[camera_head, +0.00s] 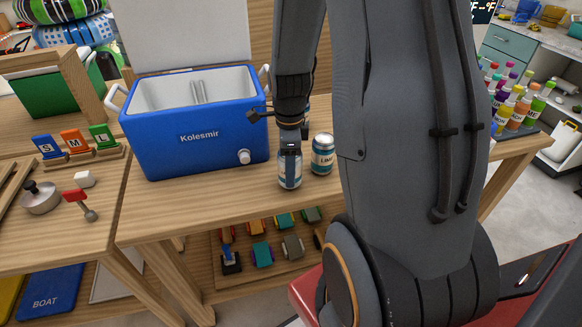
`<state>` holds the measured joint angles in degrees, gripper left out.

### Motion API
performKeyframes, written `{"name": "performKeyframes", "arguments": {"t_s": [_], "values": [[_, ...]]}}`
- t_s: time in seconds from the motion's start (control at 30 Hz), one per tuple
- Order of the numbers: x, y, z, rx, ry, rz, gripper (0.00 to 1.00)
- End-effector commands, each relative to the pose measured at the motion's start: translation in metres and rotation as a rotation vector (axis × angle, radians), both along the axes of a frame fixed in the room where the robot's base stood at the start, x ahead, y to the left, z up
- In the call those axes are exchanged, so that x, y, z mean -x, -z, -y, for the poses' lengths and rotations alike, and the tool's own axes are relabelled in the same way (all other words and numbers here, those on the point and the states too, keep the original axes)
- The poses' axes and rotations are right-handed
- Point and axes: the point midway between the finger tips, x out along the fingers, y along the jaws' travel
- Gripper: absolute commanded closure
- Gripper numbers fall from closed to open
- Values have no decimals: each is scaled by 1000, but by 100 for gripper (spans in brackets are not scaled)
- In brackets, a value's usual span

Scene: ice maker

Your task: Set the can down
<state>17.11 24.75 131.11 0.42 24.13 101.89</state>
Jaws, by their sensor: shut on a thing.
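My gripper (290,148) points down at the front of the wooden table (190,207) and is shut on a can (289,178). The held can is silver and blue, upright, with its upper part hidden by the gripper. Its bottom is at or very near the tabletop; I cannot tell whether it touches. A second can (322,155), white and blue with lettering, stands upright on the table just right of the held one.
A blue cooler (195,140) marked Kolesmir stands open on the table, left of the cans. Bare tabletop lies in front of it. A lower shelf holds several small coloured items (262,254). A side table (60,235) at left holds a metal pot (40,198).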

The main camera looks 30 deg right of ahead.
Motion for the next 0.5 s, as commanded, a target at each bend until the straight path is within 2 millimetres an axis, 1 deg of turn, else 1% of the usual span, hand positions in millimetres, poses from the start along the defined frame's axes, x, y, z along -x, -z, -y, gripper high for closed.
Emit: {"name": "performKeyframes", "arguments": {"t_s": [0.1,0.47,0.5], "values": [[0,6,1,0,1,1,87],[0,10,1,0,2,1,87],[0,10,1,0,2,1,46]]}}
